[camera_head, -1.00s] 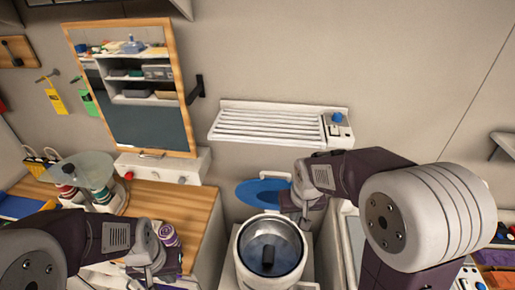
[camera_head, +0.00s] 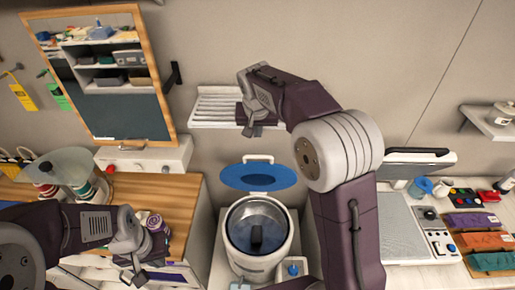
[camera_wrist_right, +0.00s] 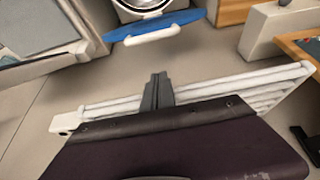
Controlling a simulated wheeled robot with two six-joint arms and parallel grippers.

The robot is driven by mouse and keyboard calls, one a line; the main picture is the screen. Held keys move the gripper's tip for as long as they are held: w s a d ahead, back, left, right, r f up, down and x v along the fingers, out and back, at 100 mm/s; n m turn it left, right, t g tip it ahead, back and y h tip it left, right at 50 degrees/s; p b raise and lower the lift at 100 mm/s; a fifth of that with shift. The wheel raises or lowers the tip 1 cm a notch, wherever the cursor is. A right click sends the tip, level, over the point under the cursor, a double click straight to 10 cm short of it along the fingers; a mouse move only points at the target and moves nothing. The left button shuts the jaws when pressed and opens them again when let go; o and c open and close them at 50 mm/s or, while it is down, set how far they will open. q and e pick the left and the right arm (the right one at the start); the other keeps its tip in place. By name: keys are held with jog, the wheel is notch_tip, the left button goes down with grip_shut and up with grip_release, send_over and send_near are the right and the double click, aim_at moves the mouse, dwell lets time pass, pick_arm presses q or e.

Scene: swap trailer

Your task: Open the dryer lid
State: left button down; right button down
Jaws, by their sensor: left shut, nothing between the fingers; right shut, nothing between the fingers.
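The dryer (camera_head: 258,268) is a white round tub with a metal rim and a dark post inside. Its blue lid (camera_head: 258,178) stands open behind the tub, against the wall side, with a white handle (camera_head: 258,158) at its top edge. The lid also shows in the right wrist view (camera_wrist_right: 180,20), with the tub's rim above it. My right gripper (camera_head: 252,130) is shut and empty, apart from the lid and above it in the picture, in front of the wall rack. My left gripper (camera_head: 135,278) is shut and empty over the front of the wooden counter.
A white slatted rack (camera_head: 212,105) is on the wall behind my right gripper. A purple roll (camera_head: 157,225) is beside my left gripper on the wooden counter (camera_head: 185,195). A white machine with a raised lid (camera_head: 405,225) and coloured pouches (camera_head: 478,224) are at the right.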

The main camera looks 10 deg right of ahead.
jog(key=p, duration=0.2)
send_over(257, 161)
jog(key=w+d, duration=0.1)
jog(key=w, duration=0.3)
notch_tip(257, 161, down, 6)
jog(key=f, duration=0.1)
jog(key=s, duration=0.3)
jog(key=shift+s+a+r+p, duration=0.15)
jog(key=shift+s+a+p, duration=0.2)
jog(key=shift+a, duration=0.05)
jog(key=shift+s, duration=0.4)
jog(key=shift+w+f, duration=0.2)
jog(key=shift+w, duration=0.05)
